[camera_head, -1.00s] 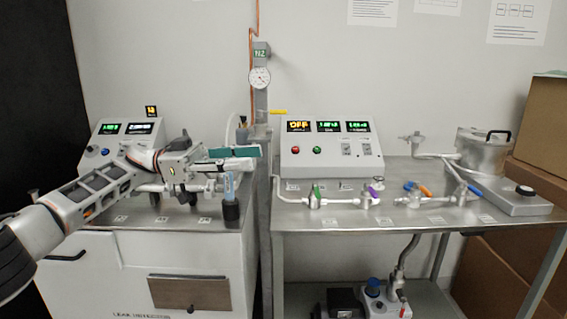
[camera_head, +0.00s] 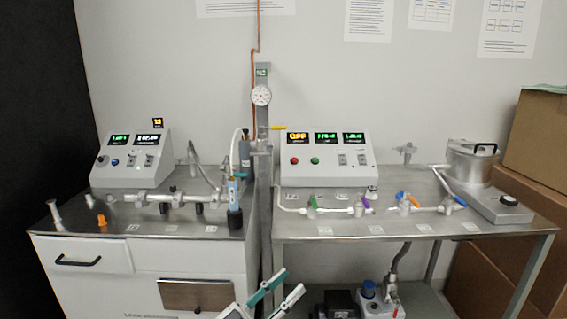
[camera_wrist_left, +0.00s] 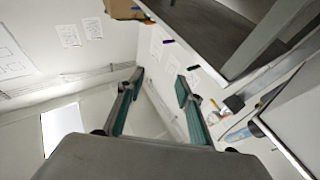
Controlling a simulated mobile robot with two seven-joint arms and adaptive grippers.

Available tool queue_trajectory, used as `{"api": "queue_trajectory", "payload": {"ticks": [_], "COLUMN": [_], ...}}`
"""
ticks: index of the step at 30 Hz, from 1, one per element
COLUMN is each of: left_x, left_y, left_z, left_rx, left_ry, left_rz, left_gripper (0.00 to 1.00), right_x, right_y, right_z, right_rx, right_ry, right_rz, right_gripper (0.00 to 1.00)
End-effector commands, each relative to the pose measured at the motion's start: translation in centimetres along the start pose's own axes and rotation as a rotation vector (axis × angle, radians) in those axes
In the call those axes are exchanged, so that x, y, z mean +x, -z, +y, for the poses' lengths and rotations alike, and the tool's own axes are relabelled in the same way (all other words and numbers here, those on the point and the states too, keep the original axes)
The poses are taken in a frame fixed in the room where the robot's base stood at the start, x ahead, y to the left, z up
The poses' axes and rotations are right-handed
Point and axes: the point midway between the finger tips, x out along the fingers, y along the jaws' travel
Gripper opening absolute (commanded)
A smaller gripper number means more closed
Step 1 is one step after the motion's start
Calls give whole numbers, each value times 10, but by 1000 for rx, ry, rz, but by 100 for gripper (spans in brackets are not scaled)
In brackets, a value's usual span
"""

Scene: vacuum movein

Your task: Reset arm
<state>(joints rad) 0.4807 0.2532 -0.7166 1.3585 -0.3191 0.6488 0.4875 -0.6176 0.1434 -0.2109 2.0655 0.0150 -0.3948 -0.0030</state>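My left gripper (camera_head: 291,280) shows at the bottom middle of the head view, low in front of the benches. Its two teal-and-grey fingers are spread apart with nothing between them. The same gripper (camera_wrist_left: 161,75) shows in the left wrist view, with both fingers apart and a gap between them. It touches nothing that I can see. The rest of my left arm is mostly below the head view. My right gripper is not in view.
A steel-topped cabinet (camera_head: 90,262) with piping and a control box (camera_head: 133,158) stands at left. A steel table (camera_head: 400,230) with valves, a second control box (camera_head: 325,155) and a pot (camera_head: 470,165) stands at right. Pumps (camera_head: 370,298) sit below. Cardboard boxes (camera_head: 535,140) are at far right.

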Motion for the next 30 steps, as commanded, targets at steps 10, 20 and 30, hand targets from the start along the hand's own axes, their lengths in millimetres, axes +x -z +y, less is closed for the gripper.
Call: {"api": "queue_trajectory", "payload": {"ticks": [10, 20, 30], "left_x": [-118, -280, -400], "left_y": [-58, -95, -96], "left_z": [18, 58, 104], "left_rx": [23, 43, 51], "left_ry": [354, 584, 651], "left_rz": [-266, -670, -985], "left_gripper": [36, 36, 36], "right_x": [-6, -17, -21], "right_y": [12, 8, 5], "right_z": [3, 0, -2], "right_rx": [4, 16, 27], "right_ry": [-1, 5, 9], "right_rz": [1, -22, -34], "right_gripper": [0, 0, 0]}}
